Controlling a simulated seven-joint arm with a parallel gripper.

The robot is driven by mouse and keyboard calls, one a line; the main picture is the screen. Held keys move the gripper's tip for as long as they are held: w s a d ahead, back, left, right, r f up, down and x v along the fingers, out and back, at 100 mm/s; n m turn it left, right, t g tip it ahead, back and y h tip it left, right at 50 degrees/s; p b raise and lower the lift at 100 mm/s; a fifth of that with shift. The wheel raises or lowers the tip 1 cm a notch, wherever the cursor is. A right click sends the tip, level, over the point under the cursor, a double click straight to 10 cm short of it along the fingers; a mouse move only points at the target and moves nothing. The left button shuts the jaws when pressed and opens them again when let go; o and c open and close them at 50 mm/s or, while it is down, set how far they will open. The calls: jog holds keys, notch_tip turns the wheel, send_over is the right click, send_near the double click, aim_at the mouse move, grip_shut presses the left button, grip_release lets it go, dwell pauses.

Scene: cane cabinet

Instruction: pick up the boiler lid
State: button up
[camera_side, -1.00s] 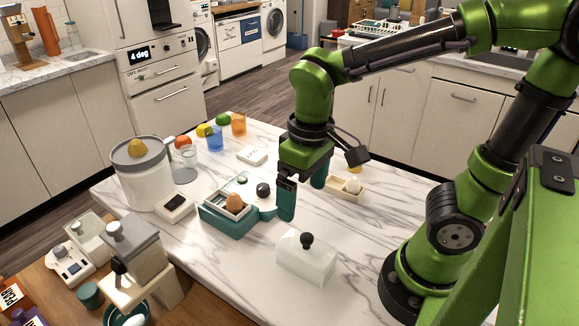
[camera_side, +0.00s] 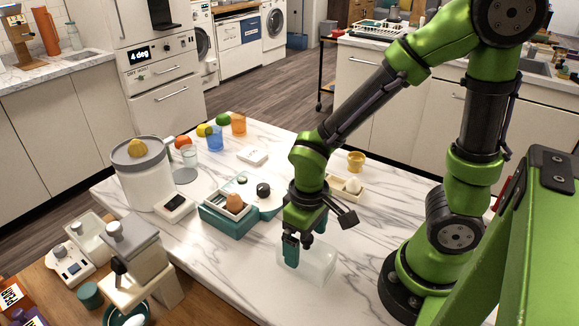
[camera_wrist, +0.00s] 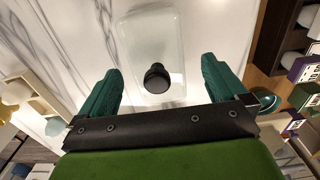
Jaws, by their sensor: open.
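The boiler lid (camera_side: 318,264) is a clear, box-shaped cover lying on the marble counter. In the wrist view the gripper (camera_wrist: 160,85) has one finger on each side of the knob. Contact with the lid cannot be made out.
The teal boiler (camera_side: 226,224) stands left of the lid, with a brown egg (camera_side: 235,203) in it. A small tray (camera_side: 345,187) with a white egg and a yellow cup (camera_side: 356,161) are behind my gripper. The counter in front of the lid is clear.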

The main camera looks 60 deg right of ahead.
aim_at(306, 247)
jog(key=shift+d+f, duration=0.15)
jog(key=shift+f, duration=1.7)
jog(key=c, duration=1.1)
notch_tip(306, 247, up, 9)
jog(key=shift+w+f, duration=0.1)
jog(key=shift+f, duration=0.1)
jog(key=shift+w+r, duration=0.75)
jog(key=shift+r, duration=0.2)
jog(key=shift+w+d+r, duration=0.1)
jog(key=shift+w+d, duration=0.05)
jog(key=shift+w, duration=3.4)
jog(key=shift+w+d+r, duration=0.1)
jog(key=shift+w+d, duration=0.1)
jog(key=shift+w, duration=3.35)
jog(key=shift+w+d+r, duration=0.1)
jog(key=shift+w+d, duration=0.05)
jog(key=shift+w, duration=3.4)
